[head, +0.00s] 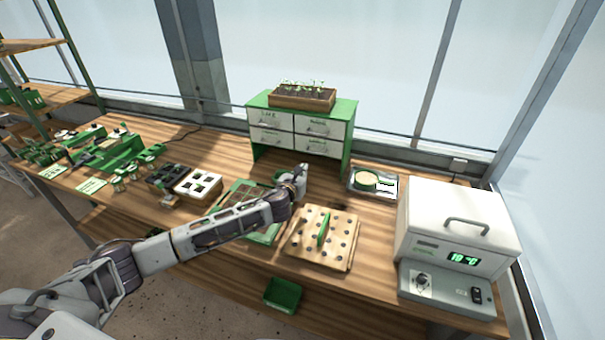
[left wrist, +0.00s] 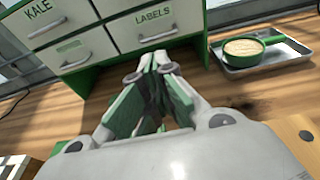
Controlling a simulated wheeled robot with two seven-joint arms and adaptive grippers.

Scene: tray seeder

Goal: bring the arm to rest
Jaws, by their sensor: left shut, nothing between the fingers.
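My left arm (head: 205,235) reaches in from the left over the workbench (head: 375,270). My left gripper (head: 300,180) is above the bench, in front of the green-framed drawer cabinet (head: 347,130). In the left wrist view its fingers (left wrist: 155,65) are closed together with nothing between them, pointing toward the drawers. The labels drawer (left wrist: 140,27) and the kale drawer (left wrist: 45,15) are shut. My right gripper does not show.
A wooden board with holes and a green handle (head: 340,222) lies beneath and right of my forearm. A metal tray (head: 391,190) holds a green-handled cup (head: 366,180). A white box with a display (head: 460,220) stands at right.

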